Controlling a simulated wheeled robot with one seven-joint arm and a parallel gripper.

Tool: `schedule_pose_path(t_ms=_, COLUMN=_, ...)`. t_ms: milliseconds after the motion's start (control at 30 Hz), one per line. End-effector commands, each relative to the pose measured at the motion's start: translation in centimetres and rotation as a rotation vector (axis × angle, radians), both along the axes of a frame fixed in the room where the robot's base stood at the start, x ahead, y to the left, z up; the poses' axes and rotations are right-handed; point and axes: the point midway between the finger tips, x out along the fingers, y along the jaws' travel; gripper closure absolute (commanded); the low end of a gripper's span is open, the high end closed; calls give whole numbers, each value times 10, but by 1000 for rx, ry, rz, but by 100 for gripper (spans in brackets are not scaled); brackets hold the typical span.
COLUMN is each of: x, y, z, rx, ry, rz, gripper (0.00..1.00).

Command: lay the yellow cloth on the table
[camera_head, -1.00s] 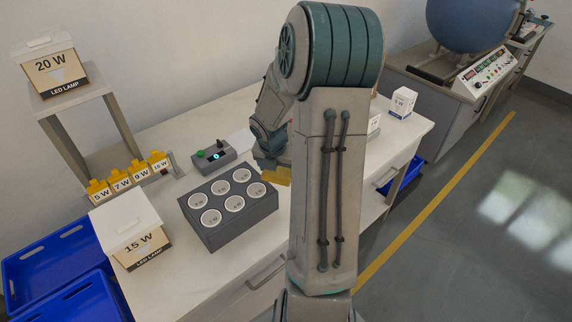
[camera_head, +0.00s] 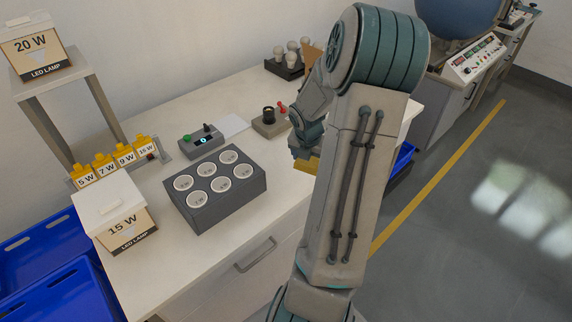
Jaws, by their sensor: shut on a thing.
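The yellow cloth (camera_head: 307,165) shows as a small patch at the end of my arm, over the right part of the table. My gripper (camera_head: 303,154) is shut on it; its fingers are mostly hidden behind my arm. I cannot tell whether the cloth touches the table. The table (camera_head: 165,115) is a long white-topped bench along the wall, with its right part hidden behind my arm.
A grey block with several round sockets (camera_head: 213,215) stands left of my gripper. Behind it are a control box (camera_head: 201,142), a small device with a red lever (camera_head: 270,122) and a bulb tray (camera_head: 284,70). A 15 W box (camera_head: 115,215) stands at the front left.

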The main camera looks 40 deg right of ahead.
Motion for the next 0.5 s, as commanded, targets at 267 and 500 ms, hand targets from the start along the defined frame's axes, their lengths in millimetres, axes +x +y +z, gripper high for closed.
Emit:
schedule_pose_path(t_ms=267, x=51, y=22, z=-35, rx=1, ry=2, rz=0, gripper=39)
schedule_pose_path(t_ms=500, x=68, y=28, z=-47, rx=-1, ry=1, rz=-7, gripper=39)
